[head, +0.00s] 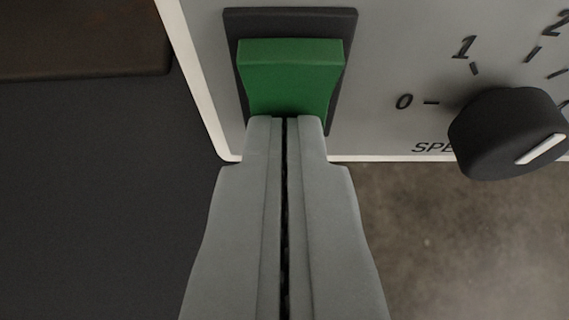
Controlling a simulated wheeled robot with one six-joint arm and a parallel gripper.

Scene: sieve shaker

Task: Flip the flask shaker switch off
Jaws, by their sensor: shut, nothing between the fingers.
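The shaker's switch is a green rocker (290,75) in a dark rectangular frame (290,17) on a light grey panel (400,45), at the top middle of the head view. The rocker's upper edge looks raised toward me. My gripper (286,122) is shut and empty, its two grey fingers side by side with a thin dark gap. The fingertips overlap the lower end of the rocker in the picture and hide it and the frame's bottom. I cannot tell whether they touch it.
A black speed knob (508,133) with a white pointer mark sticks out to the right of the switch, near printed numbers. The panel has a pale rim (190,75). A dark surface (110,200) lies on the left, and a brownish-grey surface (460,250) below right.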

